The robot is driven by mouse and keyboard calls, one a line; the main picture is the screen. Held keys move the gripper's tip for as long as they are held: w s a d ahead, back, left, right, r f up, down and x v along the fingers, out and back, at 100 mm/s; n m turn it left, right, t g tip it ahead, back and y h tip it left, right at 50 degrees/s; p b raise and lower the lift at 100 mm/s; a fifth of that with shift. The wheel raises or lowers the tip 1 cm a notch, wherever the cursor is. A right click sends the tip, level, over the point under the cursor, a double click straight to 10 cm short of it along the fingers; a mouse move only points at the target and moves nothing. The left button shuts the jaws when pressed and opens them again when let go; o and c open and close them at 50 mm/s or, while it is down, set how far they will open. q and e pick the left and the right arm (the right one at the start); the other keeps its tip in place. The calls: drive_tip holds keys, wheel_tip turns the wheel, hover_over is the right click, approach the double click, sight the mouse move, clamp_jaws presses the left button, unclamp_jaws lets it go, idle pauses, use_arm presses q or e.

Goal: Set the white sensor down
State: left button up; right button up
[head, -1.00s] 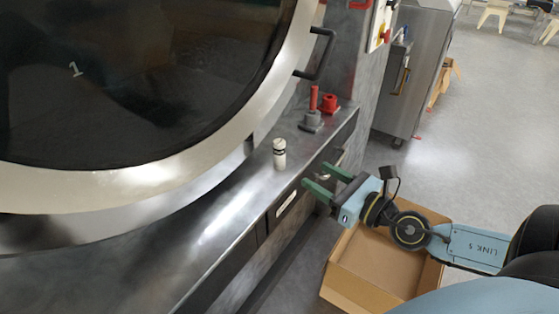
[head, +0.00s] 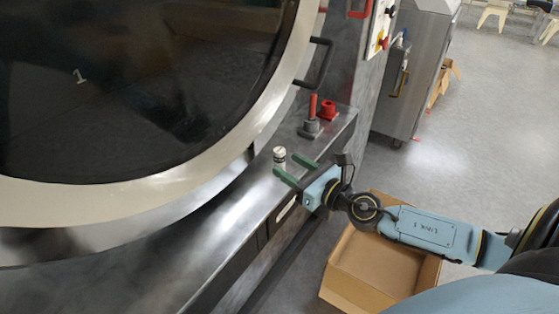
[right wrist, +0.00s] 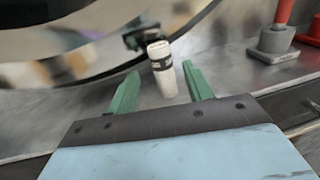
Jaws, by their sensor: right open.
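The white sensor (head: 280,157) is a small white cylinder with dark bands near its top. It stands upright on the metal ledge (head: 232,217) below the big round door. It also shows in the right wrist view (right wrist: 162,70), just beyond and between the fingertips. My right gripper (head: 291,165) is open, its two green fingers (right wrist: 160,85) pointing at the sensor from the ledge's outer side. In the head view the near finger partly covers the sensor's lower part. Whether a finger touches it I cannot tell. My left gripper is out of view.
A grey base with a red post (head: 311,117) and a red piece (head: 328,109) stand farther along the ledge. The round door (head: 120,90) with its black handle (head: 317,62) rises behind. An open cardboard box (head: 375,265) is on the floor below my right arm.

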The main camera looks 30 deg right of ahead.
sight(284, 160)
drive_tip(key=x, duration=0.3)
drive_tip(key=shift+w+d+r+p, duration=0.15)
drive_tip(key=shift+w+p, duration=0.05)
drive_tip(key=shift+p, duration=0.1)
drive_tip(key=shift+w, duration=0.65)
clamp_jaws()
